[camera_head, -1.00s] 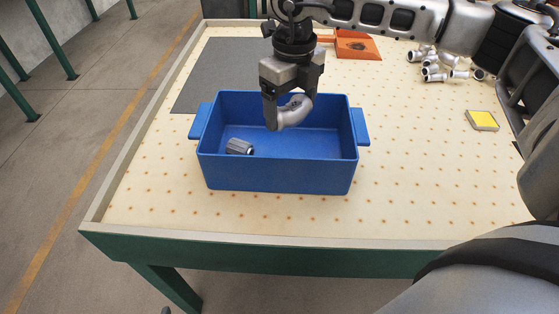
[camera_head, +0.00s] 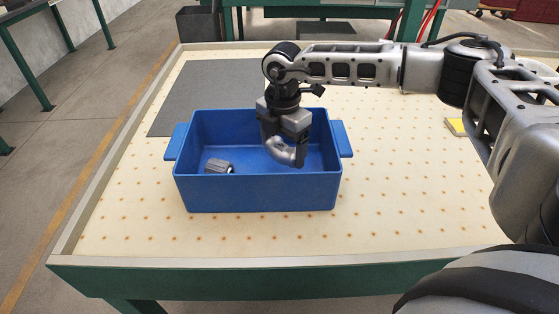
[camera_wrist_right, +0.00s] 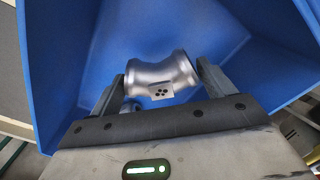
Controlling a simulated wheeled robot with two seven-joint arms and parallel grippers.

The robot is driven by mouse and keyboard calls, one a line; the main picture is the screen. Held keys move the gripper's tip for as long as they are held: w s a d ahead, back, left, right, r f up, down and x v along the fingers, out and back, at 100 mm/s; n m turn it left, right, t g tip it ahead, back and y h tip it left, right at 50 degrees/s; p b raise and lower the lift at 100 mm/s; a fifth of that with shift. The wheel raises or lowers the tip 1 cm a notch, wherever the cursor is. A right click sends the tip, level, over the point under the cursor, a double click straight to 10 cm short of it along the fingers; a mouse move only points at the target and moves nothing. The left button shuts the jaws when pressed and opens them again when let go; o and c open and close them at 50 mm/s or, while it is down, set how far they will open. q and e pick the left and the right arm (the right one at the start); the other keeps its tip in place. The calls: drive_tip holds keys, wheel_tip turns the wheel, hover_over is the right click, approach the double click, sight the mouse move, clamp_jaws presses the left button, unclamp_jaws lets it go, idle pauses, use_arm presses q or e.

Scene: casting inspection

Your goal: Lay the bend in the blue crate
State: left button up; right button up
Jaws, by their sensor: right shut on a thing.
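The blue crate (camera_head: 257,192) stands on the table with its open top up. My right gripper (camera_head: 284,150) reaches down into the crate, right of its middle. It is shut on the grey metal bend (camera_head: 281,151), a short curved pipe piece. In the right wrist view the bend (camera_wrist_right: 160,78) lies across between the two fingers (camera_wrist_right: 160,92), with several dark dots on a flat pad facing the camera. The blue crate wall (camera_wrist_right: 60,50) is behind and around it. Whether the bend touches the crate floor cannot be told. My left gripper is not in view.
A grey hexagonal metal fitting (camera_head: 219,166) lies in the left part of the crate. A dark grey mat (camera_head: 210,90) lies behind the crate. A yellow-topped block (camera_head: 456,126) is at the right. The perforated table top is clear in front of the crate.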

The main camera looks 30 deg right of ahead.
sight(282, 159)
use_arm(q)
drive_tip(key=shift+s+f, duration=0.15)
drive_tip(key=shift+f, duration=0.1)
use_arm(e)
drive_tip(key=shift+f, duration=2.05)
drive_tip(key=shift+f, duration=0.2)
drive_tip(key=o, duration=1.3)
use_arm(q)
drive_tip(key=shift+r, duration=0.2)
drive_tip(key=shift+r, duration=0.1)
use_arm(e)
drive_tip(key=shift+r, duration=0.1)
drive_tip(key=shift+r, duration=0.25)
wheel_tip(282, 159, up, 12)
drive_tip(key=shift+f+b, duration=0.2)
drive_tip(key=shift+b, duration=0.1)
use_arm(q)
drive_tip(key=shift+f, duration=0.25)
